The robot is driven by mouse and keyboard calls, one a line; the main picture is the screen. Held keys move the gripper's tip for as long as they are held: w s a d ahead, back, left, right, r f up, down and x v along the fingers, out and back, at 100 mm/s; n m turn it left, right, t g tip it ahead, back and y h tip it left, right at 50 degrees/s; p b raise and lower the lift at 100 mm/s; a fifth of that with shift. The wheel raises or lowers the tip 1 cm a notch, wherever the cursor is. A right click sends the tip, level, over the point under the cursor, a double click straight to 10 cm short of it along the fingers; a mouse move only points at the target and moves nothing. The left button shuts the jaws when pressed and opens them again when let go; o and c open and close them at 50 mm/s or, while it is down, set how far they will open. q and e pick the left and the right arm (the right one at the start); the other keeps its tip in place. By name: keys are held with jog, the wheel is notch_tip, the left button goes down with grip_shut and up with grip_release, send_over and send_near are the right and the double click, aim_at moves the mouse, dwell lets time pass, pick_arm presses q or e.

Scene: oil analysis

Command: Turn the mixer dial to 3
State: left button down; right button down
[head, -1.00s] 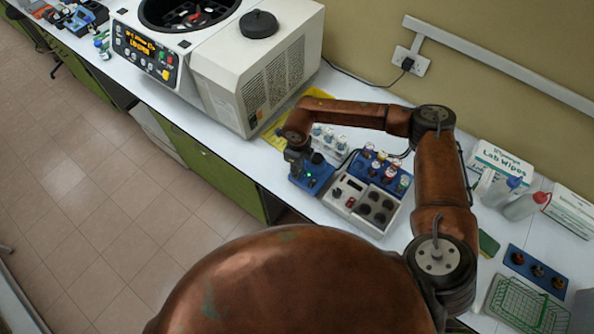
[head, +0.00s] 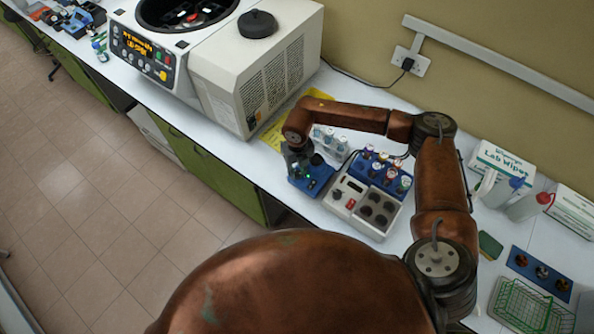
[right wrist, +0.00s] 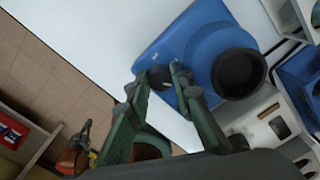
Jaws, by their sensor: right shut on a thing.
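The mixer is a small blue unit (head: 318,183) on the bench, with a green light and a black round cup on top. The right wrist view shows its blue body (right wrist: 200,45) and black cup (right wrist: 240,73) from above. My right gripper (right wrist: 160,76) has its two green fingers on either side of the small dark dial (right wrist: 161,80), at the mixer's front end, and is shut on it. The number the dial points to cannot be read. In the head view my right gripper (head: 297,168) is over the mixer's left end. My left gripper is not in view.
A grey-white block with dark round wells (head: 376,210) stands just right of the mixer. Behind are a blue rack of capped vials (head: 382,172) and a rack of pale tubes (head: 330,140). A large centrifuge (head: 225,75) stands at the back left. The bench's front edge is close.

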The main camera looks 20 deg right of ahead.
aim_at(297, 174)
jog(key=shift+s+f, duration=0.3)
jog(key=shift+s, duration=0.05)
jog(key=c, duration=2.1)
grip_release()
jog(key=o, duration=0.3)
jog(key=shift+r, duration=0.1)
jog(key=shift+o, duration=0.6)
jog(key=shift+w+r, duration=0.1)
jog(key=shift+w, duration=0.1)
jog(key=shift+r, duration=0.1)
jog(key=shift+r, duration=3.95)
jog(key=shift+a, duration=0.1)
